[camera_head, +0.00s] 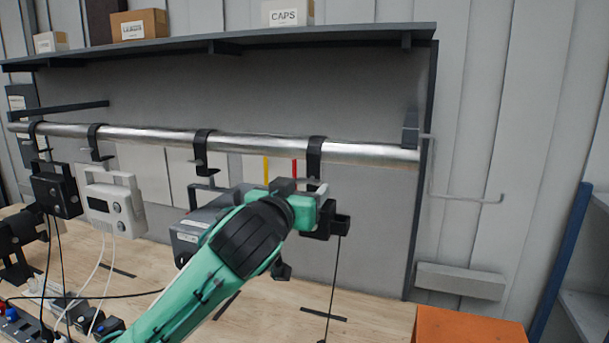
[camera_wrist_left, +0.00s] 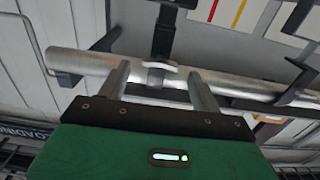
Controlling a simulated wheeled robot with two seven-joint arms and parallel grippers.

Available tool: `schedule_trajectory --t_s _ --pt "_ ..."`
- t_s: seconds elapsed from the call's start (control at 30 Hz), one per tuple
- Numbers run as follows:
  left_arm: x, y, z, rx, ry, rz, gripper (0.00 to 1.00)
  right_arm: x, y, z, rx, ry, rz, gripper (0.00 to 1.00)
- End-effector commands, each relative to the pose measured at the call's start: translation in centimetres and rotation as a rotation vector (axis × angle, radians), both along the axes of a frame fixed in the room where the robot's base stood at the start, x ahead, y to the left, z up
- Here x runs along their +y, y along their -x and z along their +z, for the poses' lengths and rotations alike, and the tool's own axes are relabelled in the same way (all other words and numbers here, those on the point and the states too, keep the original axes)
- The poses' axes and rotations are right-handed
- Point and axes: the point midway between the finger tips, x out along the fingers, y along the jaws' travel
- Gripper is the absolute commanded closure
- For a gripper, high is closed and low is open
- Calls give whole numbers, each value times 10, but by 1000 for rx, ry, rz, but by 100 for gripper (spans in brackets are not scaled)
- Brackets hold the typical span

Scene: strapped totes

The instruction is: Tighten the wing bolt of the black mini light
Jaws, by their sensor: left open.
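The black mini light (camera_head: 320,228) hangs at the right end of the row, partly hidden behind my left gripper (camera_head: 312,186), with a thin cable below it. Its black hook clamp (camera_head: 315,152) goes over the silver pipe (camera_head: 370,153); the clamp also shows in the left wrist view (camera_wrist_left: 163,35). The pale wing bolt (camera_wrist_left: 160,66) is on this clamp. My left gripper is open, and in the left wrist view its two fingers (camera_wrist_left: 158,74) stand on either side of the wing bolt, with gaps showing. My right gripper is out of view.
A grey light (camera_head: 190,235) is partly behind my left arm. A white light (camera_head: 112,205) and another black light (camera_head: 55,190) hang at left. A shelf (camera_head: 200,48) with boxes runs above. Cables lie on the wooden bench (camera_head: 365,315); an orange box (camera_head: 468,325) stands lower right.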

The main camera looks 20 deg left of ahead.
Motion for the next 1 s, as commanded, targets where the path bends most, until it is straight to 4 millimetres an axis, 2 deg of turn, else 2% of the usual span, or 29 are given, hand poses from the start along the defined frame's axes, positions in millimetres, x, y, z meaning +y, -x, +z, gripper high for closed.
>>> schedule_trajectory --t_s 0.03,0.2,0.5,0.53,0.7,0.77,1.0 --pt "0 -7 3 1 -1 1 35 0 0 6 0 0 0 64" --pt "-1 -20 1 1 0 0 35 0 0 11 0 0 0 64" --pt "-1 -23 0 0 0 0 35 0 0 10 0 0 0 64" --pt "-1 -23 0 0 0 0 36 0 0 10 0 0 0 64" --pt "-1 -23 0 0 0 0 70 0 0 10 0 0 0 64" --pt "-1 -23 0 0 0 0 79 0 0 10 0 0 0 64" --pt "-1 -23 0 -1 -17 0 80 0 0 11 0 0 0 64"
